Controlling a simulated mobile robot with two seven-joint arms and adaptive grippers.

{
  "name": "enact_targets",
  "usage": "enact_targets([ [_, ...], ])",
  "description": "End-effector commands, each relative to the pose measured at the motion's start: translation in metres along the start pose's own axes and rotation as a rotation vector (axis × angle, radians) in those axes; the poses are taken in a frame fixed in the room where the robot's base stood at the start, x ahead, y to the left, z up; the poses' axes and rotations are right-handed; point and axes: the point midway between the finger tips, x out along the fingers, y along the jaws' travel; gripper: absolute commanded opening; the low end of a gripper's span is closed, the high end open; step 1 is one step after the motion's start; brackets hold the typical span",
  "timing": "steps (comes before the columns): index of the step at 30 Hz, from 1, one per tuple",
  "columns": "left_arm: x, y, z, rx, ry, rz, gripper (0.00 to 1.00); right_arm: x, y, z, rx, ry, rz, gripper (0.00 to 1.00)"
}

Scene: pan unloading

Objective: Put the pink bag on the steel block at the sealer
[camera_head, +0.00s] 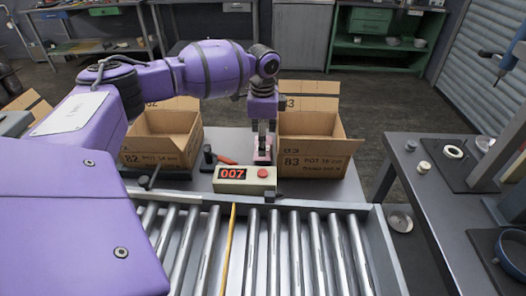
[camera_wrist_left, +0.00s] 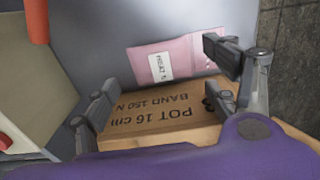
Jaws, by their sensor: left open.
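The pink bag (camera_wrist_left: 190,55) has a white label and lies on a grey surface in the left wrist view. In the head view a small pink part of the bag (camera_head: 262,157) shows below my left gripper (camera_head: 263,140), between two cardboard boxes. In the wrist view my left gripper (camera_wrist_left: 165,78) is open, with its fingers spread apart near the bag. One finger overlaps the bag's right end in the picture. I cannot tell whether it touches. I cannot clearly make out the steel block or the sealer. My right gripper is out of view.
Box 83 (camera_head: 317,163) stands close right of my gripper, box 82 (camera_head: 160,155) to the left. Rollers (camera_head: 310,250) run in front. The right table (camera_head: 425,200) holds small round parts and devices.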

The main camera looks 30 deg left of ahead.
Motion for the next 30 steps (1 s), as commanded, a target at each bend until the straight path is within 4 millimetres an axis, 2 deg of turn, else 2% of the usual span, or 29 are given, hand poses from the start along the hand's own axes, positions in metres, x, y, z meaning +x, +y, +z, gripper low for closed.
enact_targets([
  [3,0.021,0.000,0.001,-0.002,-0.002,0.001,0.79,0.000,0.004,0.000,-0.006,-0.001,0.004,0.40],
  [6,0.033,0.000,0.000,-0.001,-0.001,0.001,0.79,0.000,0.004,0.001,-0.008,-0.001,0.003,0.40],
  [16,0.039,0.000,0.000,-0.001,0.000,-0.001,0.78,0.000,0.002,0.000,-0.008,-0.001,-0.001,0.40],
  [27,0.038,0.000,0.000,-0.001,0.000,-0.001,0.29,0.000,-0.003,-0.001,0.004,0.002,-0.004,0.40],
  [30,0.038,-0.001,0.000,-0.001,0.000,-0.001,0.23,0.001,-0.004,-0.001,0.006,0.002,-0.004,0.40],
])
